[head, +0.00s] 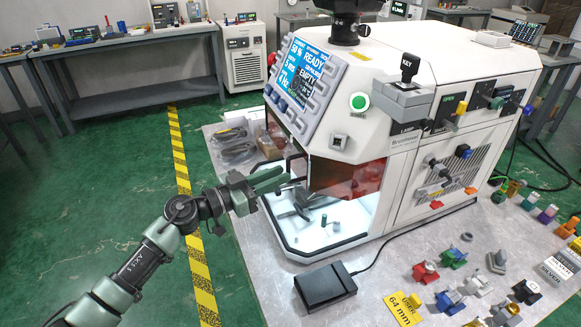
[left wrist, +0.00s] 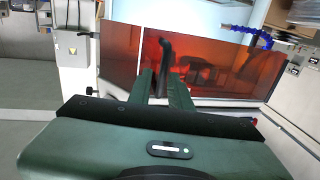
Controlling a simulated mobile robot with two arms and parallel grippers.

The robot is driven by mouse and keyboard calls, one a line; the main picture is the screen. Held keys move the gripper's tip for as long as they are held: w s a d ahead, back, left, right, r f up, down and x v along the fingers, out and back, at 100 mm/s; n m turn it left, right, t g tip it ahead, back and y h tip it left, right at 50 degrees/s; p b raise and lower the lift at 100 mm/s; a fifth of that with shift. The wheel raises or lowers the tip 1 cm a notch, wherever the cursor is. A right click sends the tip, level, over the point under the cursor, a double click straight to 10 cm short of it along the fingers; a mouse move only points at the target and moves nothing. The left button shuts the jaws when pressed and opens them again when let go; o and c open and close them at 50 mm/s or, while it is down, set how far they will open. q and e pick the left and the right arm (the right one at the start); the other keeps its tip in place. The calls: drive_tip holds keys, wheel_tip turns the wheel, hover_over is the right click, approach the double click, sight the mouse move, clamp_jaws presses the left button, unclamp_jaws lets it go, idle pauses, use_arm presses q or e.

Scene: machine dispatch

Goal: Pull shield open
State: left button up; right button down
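The shield (head: 345,178) is a see-through orange-red panel across the front of the white machine (head: 360,130). It also fills the middle of the left wrist view (left wrist: 120,55). A dark upright handle (left wrist: 165,48) shows in front of it there. My left gripper (head: 287,175) is at the left end of the shield, over the lit work bay. In the left wrist view its green fingers (left wrist: 163,82) are a little apart, with the handle seen between or just beyond their tips. I cannot tell whether they touch it. My right gripper is not in view.
A black foot pedal (head: 325,286) lies on the grey table in front of the bay. Coloured parts (head: 425,272) and a yellow 64 mm card (head: 403,309) are at the right. Small dark pieces (head: 323,220) lie on the bay floor (head: 340,235).

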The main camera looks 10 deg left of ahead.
use_arm(q)
drive_tip(key=shift+x, duration=1.95)
drive_tip(key=shift+a+f, duration=0.1)
drive_tip(key=shift+a, duration=0.05)
drive_tip(key=shift+w, duration=0.1)
clamp_jaws()
